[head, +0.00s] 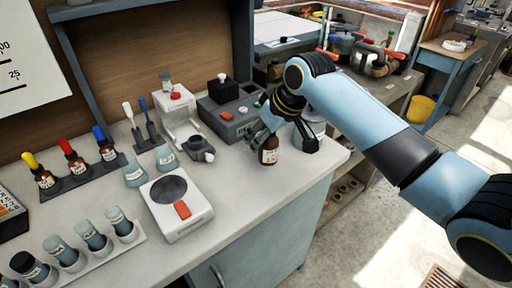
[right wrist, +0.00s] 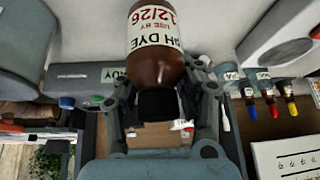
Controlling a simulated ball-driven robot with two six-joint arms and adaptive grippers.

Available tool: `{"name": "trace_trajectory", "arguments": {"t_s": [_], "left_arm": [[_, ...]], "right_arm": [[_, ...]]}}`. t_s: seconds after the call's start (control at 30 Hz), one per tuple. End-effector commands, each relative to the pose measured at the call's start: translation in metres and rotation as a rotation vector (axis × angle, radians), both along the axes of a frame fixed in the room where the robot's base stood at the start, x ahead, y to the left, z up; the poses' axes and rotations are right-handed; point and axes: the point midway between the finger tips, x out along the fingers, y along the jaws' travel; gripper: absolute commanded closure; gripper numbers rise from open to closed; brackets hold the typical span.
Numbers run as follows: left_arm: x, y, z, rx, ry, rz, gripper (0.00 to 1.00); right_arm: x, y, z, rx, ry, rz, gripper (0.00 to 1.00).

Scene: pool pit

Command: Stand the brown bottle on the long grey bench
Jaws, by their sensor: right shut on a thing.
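The brown bottle (head: 269,153) has a pale label and is held in my right gripper (head: 266,134) near the right end of the pale grey worktop (head: 245,185). In the right wrist view the brown bottle (right wrist: 156,66) shows its label, with my right gripper's (right wrist: 160,88) fingers on both sides of its narrow end. The gripper is shut on it. In the head view the bottle looks about upright. I cannot tell whether its base touches the worktop. My left gripper is not in view.
A white scale (head: 176,222) with a dark round plate stands left of the bottle. A grey box device (head: 231,113) is close behind it. Dropper bottles (head: 75,161) and a rack of jars (head: 92,237) stand further left. The worktop in front of the bottle is clear.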

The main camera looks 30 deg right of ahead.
Motion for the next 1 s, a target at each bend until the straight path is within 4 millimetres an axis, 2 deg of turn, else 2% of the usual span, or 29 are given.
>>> {"name": "trace_trajectory", "arguments": {"t_s": [0.1,0.23,0.47,0.83,0.87,1.0], "left_arm": [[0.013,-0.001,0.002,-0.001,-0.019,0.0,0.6],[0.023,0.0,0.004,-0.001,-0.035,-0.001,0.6],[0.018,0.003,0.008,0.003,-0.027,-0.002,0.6],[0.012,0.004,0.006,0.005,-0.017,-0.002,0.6],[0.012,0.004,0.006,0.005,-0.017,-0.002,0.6],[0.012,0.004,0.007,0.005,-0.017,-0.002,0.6]], "right_arm": [[0.015,0.001,-0.008,0.0,0.0,-0.001,1.0],[0.018,0.001,-0.016,-0.001,0.002,0.0,1.0],[0.018,0.001,-0.048,-0.001,0.001,0.0,1.0],[0.018,0.001,-0.053,-0.001,0.0,0.0,1.0],[0.018,0.001,-0.054,-0.002,0.001,0.0,0.64],[0.017,0.001,-0.053,-0.002,0.001,0.0,0.46]]}}
